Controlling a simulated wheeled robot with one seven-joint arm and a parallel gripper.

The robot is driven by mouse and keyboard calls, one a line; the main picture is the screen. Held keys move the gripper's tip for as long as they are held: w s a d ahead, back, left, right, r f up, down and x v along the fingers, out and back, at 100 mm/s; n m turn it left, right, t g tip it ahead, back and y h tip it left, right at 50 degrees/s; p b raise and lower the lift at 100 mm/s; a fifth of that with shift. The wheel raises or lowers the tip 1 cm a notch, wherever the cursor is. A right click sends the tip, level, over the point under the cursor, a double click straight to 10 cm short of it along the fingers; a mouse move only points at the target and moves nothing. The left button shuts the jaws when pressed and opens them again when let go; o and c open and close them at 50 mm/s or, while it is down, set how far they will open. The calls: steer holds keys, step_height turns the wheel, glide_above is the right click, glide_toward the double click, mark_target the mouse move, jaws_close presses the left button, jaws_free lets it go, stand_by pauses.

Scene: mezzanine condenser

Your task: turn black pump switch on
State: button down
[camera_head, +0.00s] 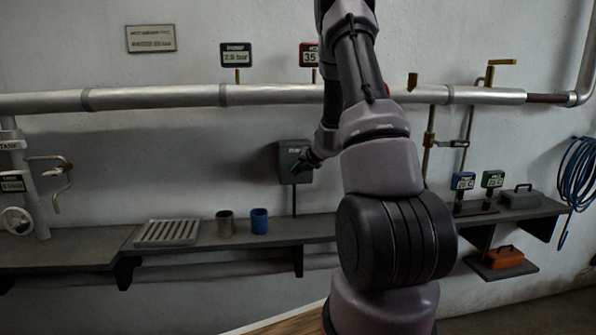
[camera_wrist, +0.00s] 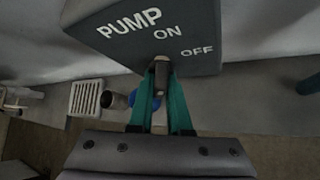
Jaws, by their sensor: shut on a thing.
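The pump switch box (camera_head: 291,160) is a dark grey box on the wall, behind my arm in the head view. In the wrist view the box (camera_wrist: 150,32) shows the words PUMP, ON and OFF in white. A small switch lever (camera_wrist: 161,74) sticks out of its face below the words. My gripper (camera_wrist: 162,88) has teal fingers, and their tips are closed around the lever. In the head view my gripper (camera_head: 297,165) is at the right side of the box, small and partly hidden. The lever's exact setting is hard to tell.
A long shelf (camera_head: 100,240) runs below, with a slotted grate (camera_head: 167,232), a grey cup (camera_head: 224,223) and a blue cup (camera_head: 259,220). A large pipe (camera_head: 200,97) crosses the wall above the box. A blue hose (camera_head: 578,175) hangs at right.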

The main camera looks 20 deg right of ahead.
steer(key=c, duration=0.9)
jaws_free()
steer(key=shift+o, duration=0.2)
steer(key=v, duration=1)
steer(key=shift+s+r, duration=0.2)
steer(key=shift+s, duration=0.15)
steer(key=s+a+r+n+g+y, duration=0.1)
steer(key=s+a+r+n+y, duration=0.1)
steer(key=s+a+r+n, duration=0.45)
steer(key=s+a+r+n+g+y, duration=0.1)
steer(key=s+a+r+n+y, duration=0.15)
steer(key=a+r+n, duration=0.6)
steer(key=s+a+r+n+h, duration=0.1)
steer(key=s+a+n+h, duration=0.1)
steer(key=s+n, duration=0.8)
steer(key=s+a+r+n+g+h, duration=0.1)
steer(key=s+a+r+n+h, duration=0.1)
steer(key=s+n, duration=0.8)
steer(key=a+n, duration=0.1)
steer(key=n, duration=0.1)
steer(key=shift+s+r+n, duration=0.2)
steer(key=shift+r+n, duration=0.1)
